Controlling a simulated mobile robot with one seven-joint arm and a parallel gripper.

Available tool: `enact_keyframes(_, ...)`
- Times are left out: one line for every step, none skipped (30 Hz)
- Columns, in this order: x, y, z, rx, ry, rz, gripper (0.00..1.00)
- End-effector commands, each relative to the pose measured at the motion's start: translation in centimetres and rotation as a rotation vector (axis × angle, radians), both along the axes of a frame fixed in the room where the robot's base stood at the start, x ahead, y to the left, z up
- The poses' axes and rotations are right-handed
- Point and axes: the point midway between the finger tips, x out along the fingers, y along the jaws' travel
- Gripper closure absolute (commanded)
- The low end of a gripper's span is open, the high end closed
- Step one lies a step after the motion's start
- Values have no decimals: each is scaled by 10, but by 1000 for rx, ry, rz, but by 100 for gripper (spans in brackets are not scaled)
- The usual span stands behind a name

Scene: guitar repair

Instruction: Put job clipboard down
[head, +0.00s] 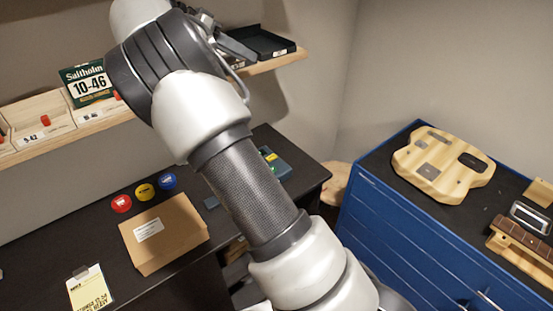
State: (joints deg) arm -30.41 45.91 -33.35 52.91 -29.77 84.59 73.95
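The job clipboard (89,290), with a pale yellow sheet and a metal clip at its top, lies on the black bench at the lower left. The bottom of the picture cuts it off. No gripper is seen touching its visible part. My arm crosses the middle of the view and rises to the upper left. Dark parts at its far end, which seem to be my gripper (236,47), show beside the shelf, partly hidden by the arm. I cannot make out the fingers or whether they hold anything.
A cardboard box (165,235) and red, yellow and blue round tubs (145,192) stand on the bench (40,235). The wall shelf (120,115) holds bins, a "10-46" pack (88,84) and a black tray (262,42). A blue cabinet (400,225) bears a wooden guitar body (440,170).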

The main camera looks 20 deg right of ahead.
Motion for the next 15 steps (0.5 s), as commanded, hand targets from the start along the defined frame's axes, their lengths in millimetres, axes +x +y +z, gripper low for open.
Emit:
enact_keyframes(-25,-23,-7,73,75,3,65)
enact_keyframes(-39,-34,-14,118,121,14,65)
enact_keyframes(-61,-45,-24,177,183,35,65)
enact_keyframes(-79,-51,-32,224,228,56,65)
enact_keyframes(-97,-56,-40,268,270,78,65)
enact_keyframes(-122,-59,-51,329,323,112,65)
enact_keyframes(-142,-60,-59,374,360,141,65)
enact_keyframes(-162,-60,-67,415,395,172,65)
enact_keyframes(-190,-58,-77,471,437,217,65)
enact_keyframes(-211,-55,-83,512,463,257,65)
enact_keyframes(-229,-51,-87,549,481,302,65)
enact_keyframes(-250,-45,-88,592,487,367,65)
enact_keyframes(-262,-39,-87,617,482,421,65)
enact_keyframes(-272,-34,-83,636,470,477,65)
enact_keyframes(-283,-27,-78,655,447,552,65)
